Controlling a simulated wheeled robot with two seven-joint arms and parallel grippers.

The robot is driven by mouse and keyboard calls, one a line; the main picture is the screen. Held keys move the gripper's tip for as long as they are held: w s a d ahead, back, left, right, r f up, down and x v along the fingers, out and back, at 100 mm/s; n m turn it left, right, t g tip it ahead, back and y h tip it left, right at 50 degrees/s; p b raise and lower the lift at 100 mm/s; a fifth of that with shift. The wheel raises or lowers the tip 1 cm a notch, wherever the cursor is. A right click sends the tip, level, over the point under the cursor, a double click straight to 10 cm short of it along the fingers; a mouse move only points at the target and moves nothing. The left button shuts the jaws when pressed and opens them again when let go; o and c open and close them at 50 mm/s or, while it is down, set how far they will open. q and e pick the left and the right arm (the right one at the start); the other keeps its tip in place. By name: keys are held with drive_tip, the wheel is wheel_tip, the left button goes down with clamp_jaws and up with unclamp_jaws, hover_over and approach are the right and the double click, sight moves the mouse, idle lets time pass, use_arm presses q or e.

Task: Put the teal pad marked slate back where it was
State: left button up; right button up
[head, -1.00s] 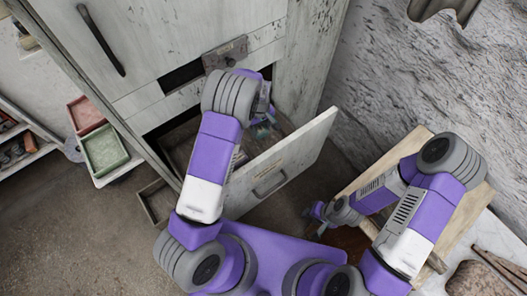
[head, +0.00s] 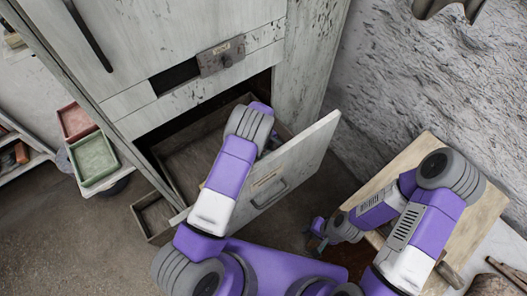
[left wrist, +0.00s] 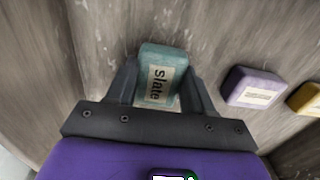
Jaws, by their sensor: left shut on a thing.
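The teal pad (left wrist: 162,70) bears a pale label reading "slate". My left gripper (left wrist: 158,92) is shut on it, with one dark finger on each side. In the head view my left arm reaches into an open drawer (head: 268,178) of the grey-white cabinet, and its own links hide the gripper and the pad. In the left wrist view the drawer's worn wood lies around the pad; I cannot tell whether the pad touches it. My right gripper (head: 317,234) is low, right of the drawer front, too small to judge its fingers.
A purple pad (left wrist: 252,88) and a yellow pad (left wrist: 306,98) with labels lie right of the held pad. A wooden board (head: 465,205) is near my right arm. Red (head: 76,121) and green (head: 93,157) trays stand left of the cabinet. The drawer's left part looks clear.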

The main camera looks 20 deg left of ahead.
use_arm(q)
drive_tip(key=shift+f, duration=0.25)
drive_tip(key=shift+f, duration=0.1)
drive_tip(key=shift+f, duration=0.15)
drive_tip(key=o, duration=1.1)
drive_tip(key=shift+r, duration=0.2)
wheel_tip(320, 180, up, 12)
drive_tip(key=p, duration=0.3)
drive_tip(key=shift+p, duration=0.35)
